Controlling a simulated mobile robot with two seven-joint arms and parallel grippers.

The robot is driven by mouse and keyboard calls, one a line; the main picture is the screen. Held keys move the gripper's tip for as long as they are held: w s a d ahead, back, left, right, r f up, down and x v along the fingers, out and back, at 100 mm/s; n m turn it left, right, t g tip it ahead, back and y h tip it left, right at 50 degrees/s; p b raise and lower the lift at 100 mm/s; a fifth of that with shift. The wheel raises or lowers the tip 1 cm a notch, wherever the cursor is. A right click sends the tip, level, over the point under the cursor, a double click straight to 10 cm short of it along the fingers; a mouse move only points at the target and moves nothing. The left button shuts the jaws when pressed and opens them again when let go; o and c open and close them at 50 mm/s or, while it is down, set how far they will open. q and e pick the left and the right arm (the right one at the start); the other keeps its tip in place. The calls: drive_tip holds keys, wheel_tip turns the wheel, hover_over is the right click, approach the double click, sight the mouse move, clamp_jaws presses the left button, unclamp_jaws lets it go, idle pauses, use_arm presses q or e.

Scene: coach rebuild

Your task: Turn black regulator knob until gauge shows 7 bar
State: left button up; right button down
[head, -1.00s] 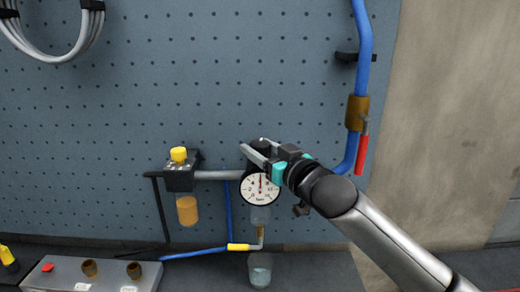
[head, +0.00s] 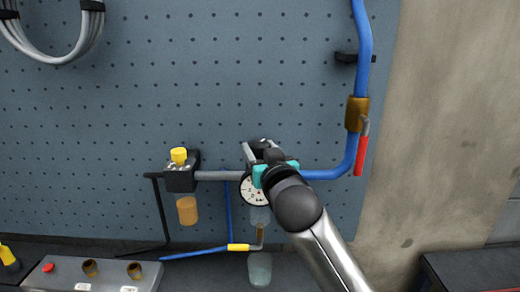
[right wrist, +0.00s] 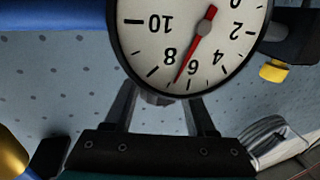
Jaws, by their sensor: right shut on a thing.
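The black regulator knob (head: 263,142) sits on top of the regulator at the pegboard, mostly hidden by my right gripper (head: 260,151). The right gripper is shut on the knob; in the right wrist view its two fingers (right wrist: 160,108) stand either side of a dark part below the gauge. The round white gauge (head: 247,190) is partly covered by my gripper in the head view. In the right wrist view the gauge (right wrist: 150,45) appears upside down, its red needle pointing between 6 and 8, about midway. My left gripper is not in view.
A filter unit with a yellow cap (head: 179,155) stands left of the regulator on the grey pipe. A blue pipe (head: 357,130) with a red lever (head: 361,155) is close on the right. A clear cup (head: 260,270) stands below.

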drive_tip(key=shift+c, duration=1.1)
unclamp_jaws()
drive_tip(key=b+v, duration=0.1)
drive_tip(key=v, duration=1.4)
drive_tip(key=shift+s+d, duration=0.1)
